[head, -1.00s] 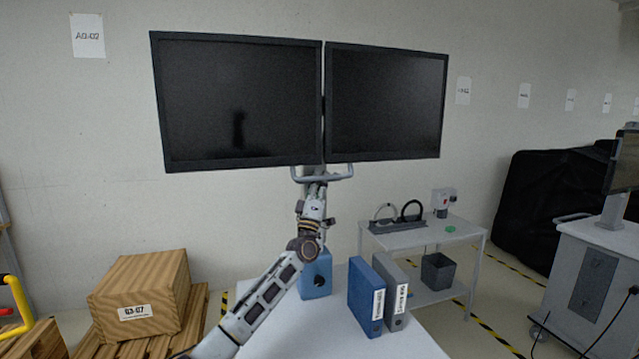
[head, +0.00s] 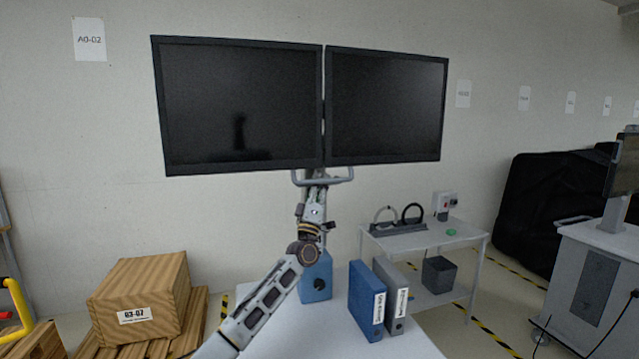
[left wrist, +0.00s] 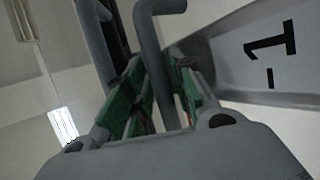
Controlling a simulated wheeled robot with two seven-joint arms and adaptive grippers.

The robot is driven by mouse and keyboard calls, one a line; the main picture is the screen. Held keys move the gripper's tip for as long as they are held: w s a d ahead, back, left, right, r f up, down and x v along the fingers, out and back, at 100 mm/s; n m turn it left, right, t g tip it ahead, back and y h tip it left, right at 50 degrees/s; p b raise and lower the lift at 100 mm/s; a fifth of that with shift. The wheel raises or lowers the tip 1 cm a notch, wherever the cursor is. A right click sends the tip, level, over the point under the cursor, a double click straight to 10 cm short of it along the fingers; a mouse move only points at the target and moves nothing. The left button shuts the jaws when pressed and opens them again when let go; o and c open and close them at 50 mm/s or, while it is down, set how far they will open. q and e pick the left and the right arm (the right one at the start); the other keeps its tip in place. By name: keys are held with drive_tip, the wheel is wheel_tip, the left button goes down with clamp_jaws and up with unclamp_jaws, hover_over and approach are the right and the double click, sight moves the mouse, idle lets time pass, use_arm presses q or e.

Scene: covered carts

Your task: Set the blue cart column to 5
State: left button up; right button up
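The cart (head: 385,348) has a white top and a blue housing (head: 316,283) with a black knob at the column's foot. Its column carries two dark monitors (head: 240,105) with a grey looped handle (head: 335,180) below them. My left gripper (head: 318,178) is up at this handle, in front of the column, hiding most of it. In the left wrist view, the green-padded fingers (left wrist: 155,75) close around the grey handle bar (left wrist: 150,40). The pale column (left wrist: 245,50) beside them bears a black tick and the digit 1. My right gripper is not in view.
Blue and grey binders (head: 368,300) stand on the cart top. A side table (head: 425,240) and another cart (head: 590,270) stand to the right. A wooden box (head: 140,295) sits on a pallet at left. The wall behind is bare apart from signs.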

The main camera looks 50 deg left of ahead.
use_arm(q)
drive_tip(key=v, duration=1.1)
drive_tip(key=shift+s, duration=0.25)
drive_tip(key=shift+d+f, duration=0.1)
idle(0.5)
drive_tip(key=shift+f, duration=0.1)
